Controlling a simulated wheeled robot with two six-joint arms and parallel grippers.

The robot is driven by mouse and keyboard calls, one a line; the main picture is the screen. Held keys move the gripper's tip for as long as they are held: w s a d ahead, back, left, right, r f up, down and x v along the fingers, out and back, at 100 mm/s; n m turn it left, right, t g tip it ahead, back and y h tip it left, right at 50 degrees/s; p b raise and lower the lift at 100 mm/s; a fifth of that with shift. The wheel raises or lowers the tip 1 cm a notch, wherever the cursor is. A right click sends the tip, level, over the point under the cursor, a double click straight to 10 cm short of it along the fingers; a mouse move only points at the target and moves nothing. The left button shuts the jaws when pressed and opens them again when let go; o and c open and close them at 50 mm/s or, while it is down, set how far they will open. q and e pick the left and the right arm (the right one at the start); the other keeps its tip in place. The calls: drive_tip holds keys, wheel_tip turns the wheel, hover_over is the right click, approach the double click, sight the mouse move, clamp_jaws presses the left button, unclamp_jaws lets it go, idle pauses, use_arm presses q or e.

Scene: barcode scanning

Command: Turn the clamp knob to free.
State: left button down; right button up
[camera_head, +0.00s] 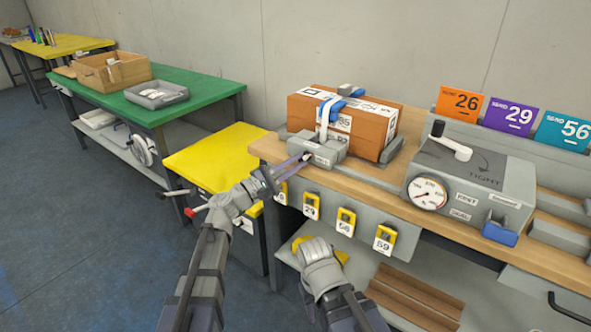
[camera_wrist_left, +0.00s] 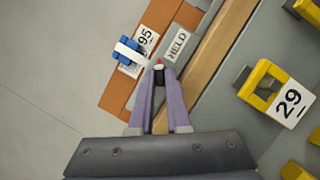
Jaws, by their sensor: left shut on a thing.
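A grey clamp block (camera_head: 318,150) stands at the front of the wooden bench, against a brown carton (camera_head: 370,125) with a white strap and blue buckle. My left gripper (camera_head: 303,158) reaches to the clamp's front face. In the left wrist view its two purple fingers (camera_wrist_left: 159,72) are shut on a small dark clamp knob (camera_wrist_left: 159,66) with a red tip. A label reading HELD (camera_wrist_left: 178,45) shows on the clamp beside the knob. The fingers hide part of the knob. My right forearm and wrist show low in the head view; its fingers do not show.
Yellow numbered tags (camera_head: 346,220) hang along the bench front. A yellow table (camera_head: 210,155) and a green table (camera_head: 190,85) stand to the left.

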use_arm(q)
drive_tip(key=n+t+b, duration=0.1)
drive_tip(key=n, duration=0.2)
drive_tip(key=n+t+y+b, duration=0.1)
drive_tip(key=n+t, duration=0.1)
drive_tip(key=n, duration=0.2)
drive_tip(key=n+t+b, duration=0.1)
drive_tip(key=n, duration=0.2)
drive_tip(key=shift+s+d+f+n+t+y, duration=0.2)
drive_tip(key=shift+s+d+n+t+y, duration=0.05)
drive_tip(key=shift+n+t+y, duration=0.85)
drive_tip(key=shift+n, duration=1.6)
drive_tip(key=c, duration=1.2)
unclamp_jaws()
drive_tip(key=shift+o, duration=0.2)
